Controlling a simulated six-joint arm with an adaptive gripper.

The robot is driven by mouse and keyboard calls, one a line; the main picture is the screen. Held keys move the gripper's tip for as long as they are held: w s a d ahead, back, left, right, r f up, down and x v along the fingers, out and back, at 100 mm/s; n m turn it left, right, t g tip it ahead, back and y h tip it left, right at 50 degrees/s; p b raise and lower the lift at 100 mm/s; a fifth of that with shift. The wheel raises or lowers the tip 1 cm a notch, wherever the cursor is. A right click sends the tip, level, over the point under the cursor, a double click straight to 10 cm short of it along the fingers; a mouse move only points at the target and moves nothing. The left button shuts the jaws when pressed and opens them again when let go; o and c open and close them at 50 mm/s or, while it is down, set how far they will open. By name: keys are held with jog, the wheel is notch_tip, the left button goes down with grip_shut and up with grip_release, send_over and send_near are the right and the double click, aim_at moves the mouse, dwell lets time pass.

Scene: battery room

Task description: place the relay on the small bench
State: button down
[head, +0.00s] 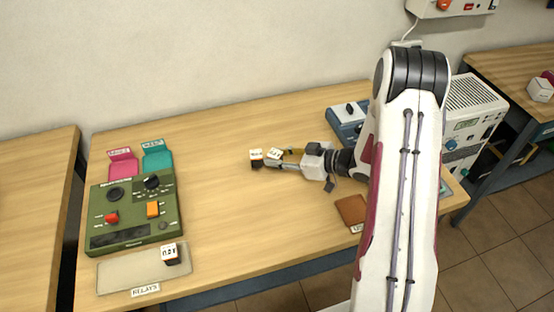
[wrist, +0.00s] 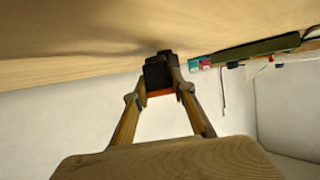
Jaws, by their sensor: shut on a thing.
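My gripper (head: 268,162) reaches left, low over the middle of the main table. It is shut on a small dark relay (head: 256,161) with a white top label. In the wrist view the relay is a black block (wrist: 158,74) with an orange-red end, between the two fingertips (wrist: 160,92). I cannot tell whether it touches the table. Another dark relay (head: 172,258) with a white label stands on the grey mat (head: 125,272) marked RELAYS. Side tables stand at the far right (head: 505,68) and left (head: 35,190); which is the small bench is unclear.
A green control panel (head: 135,225) and pink (head: 123,165) and teal (head: 157,158) items are on the left. A blue device (head: 344,120) and brown pad (head: 351,209) are near my arm. A white cabinet (head: 475,120) stands between the main and right tables. The table's middle is mostly clear.

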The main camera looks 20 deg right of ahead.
jog(key=shift+f, duration=0.65)
jog(key=shift+f, duration=0.15)
jog(key=c, duration=1.7)
grip_release()
jog(key=shift+s+d+r, duration=0.3)
jog(key=shift+d+r, duration=0.05)
jog(key=shift+v, duration=5.45)
jog(key=shift+s+f, duration=0.1)
